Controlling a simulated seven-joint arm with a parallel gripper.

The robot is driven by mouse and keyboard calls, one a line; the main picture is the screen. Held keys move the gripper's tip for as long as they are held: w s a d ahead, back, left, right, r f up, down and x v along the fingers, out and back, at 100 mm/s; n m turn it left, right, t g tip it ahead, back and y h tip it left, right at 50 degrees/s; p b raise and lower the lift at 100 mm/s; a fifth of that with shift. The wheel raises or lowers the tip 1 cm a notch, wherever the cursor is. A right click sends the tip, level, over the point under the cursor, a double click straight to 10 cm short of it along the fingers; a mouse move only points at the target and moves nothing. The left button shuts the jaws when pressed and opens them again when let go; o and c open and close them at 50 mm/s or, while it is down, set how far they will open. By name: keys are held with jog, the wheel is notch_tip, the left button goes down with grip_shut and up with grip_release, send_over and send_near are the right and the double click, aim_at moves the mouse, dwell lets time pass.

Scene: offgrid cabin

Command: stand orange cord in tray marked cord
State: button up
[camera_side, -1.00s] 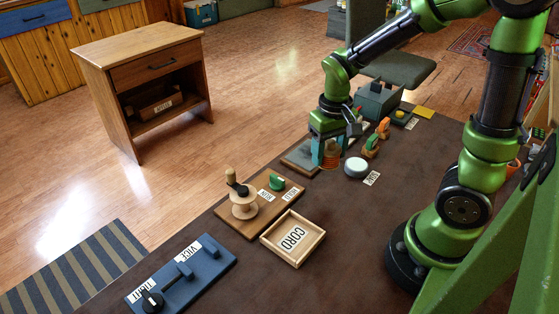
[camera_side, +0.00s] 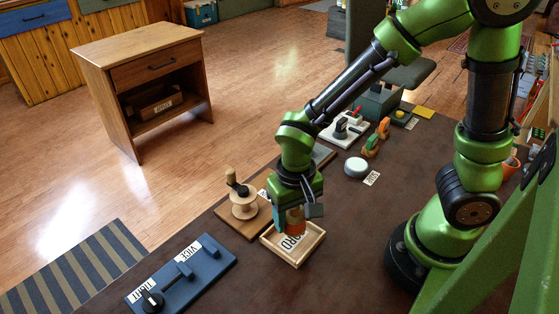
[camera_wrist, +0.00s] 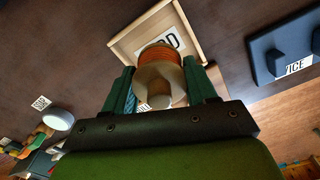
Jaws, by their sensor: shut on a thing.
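The orange cord (camera_wrist: 158,54) is wound on a pale spool and sits between the two fingers of my gripper (camera_wrist: 160,88). In the side view the cord (camera_side: 295,222) shows as an orange patch under my gripper (camera_side: 293,212). The wooden tray (camera_side: 313,248) has a label whose visible letters end in "RD". The cord is over the tray's upper-left part. I cannot tell whether it touches the tray floor. In the wrist view the tray (camera_wrist: 202,30) lies just beyond the spool, and the spool hides part of its label.
A wooden board (camera_side: 230,222) with a peg and spool stands left of the tray. A blue vice board (camera_side: 210,268) lies nearer the front. A round white-topped item (camera_side: 356,167) stands behind. The dark table right of the tray is clear.

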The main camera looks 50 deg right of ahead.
aim_at(293, 227)
jog(key=shift+f, duration=2)
jog(key=shift+f, duration=0.1)
jog(key=o, duration=0.8)
notch_tip(293, 227, up, 12)
jog(key=shift+f, duration=0.1)
jog(key=shift+d+r, duration=0.15)
jog(key=shift+r, duration=0.2)
jog(key=d+r+t, duration=0.2)
jog(key=d+r, duration=0.1)
jog(key=s+d+r+t+y, duration=0.1)
jog(key=d+r+t, duration=0.1)
jog(key=d+r, duration=0.1)
jog(key=s+d+r+t+y, duration=0.1)
jog(key=d+r+t, duration=0.2)
jog(key=r, duration=0.1)
jog(key=shift+r+n, duration=0.3)
jog(key=shift+r, duration=0.05)
